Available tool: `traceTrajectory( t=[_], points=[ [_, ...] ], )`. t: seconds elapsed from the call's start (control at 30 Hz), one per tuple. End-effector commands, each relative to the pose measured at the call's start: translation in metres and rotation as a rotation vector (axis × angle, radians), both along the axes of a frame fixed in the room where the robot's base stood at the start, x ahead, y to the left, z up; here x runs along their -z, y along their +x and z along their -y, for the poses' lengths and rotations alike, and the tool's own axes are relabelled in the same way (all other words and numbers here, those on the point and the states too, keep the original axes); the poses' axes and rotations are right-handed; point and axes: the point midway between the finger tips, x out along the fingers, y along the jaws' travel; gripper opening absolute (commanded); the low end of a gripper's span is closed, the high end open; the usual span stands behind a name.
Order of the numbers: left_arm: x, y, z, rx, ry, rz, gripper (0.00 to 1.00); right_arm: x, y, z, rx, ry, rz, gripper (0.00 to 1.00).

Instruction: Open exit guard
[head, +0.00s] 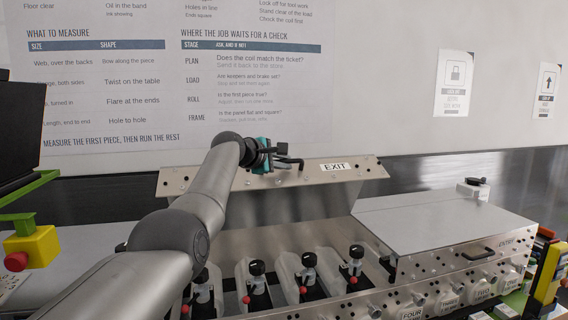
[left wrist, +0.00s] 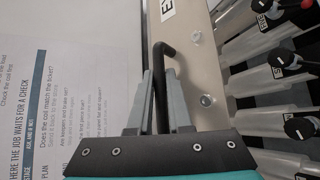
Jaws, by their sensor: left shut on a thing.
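The exit guard (head: 362,171) is a metal cover with an EXIT label. It stands raised and tilted up at the back of the machine, with the roller stations below it uncovered. Its black bar handle (head: 292,162) is on the front edge. My left gripper (head: 279,152) is at this handle, and in the left wrist view its two grey fingers (left wrist: 160,85) are shut around the dark handle (left wrist: 164,52). The guard's pale edge (left wrist: 196,70) lies just right of the fingers there. My right gripper is not in view.
The entry guard (head: 430,222), right of the open bay, is down, with its own handle (head: 480,254). Several black-knobbed stations (head: 308,262) stand in the bay. A yellow box with a red button (head: 32,246) is at left. A poster wall (head: 400,60) is close behind.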

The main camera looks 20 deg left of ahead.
Motion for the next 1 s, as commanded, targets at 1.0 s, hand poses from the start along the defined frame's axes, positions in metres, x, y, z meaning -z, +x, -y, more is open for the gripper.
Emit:
traceTrajectory(
  t=[1.0],
  points=[
    [-0.001,-0.008,-0.003,0.001,0.002,0.004,0.3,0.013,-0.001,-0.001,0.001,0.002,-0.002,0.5]
  ],
)
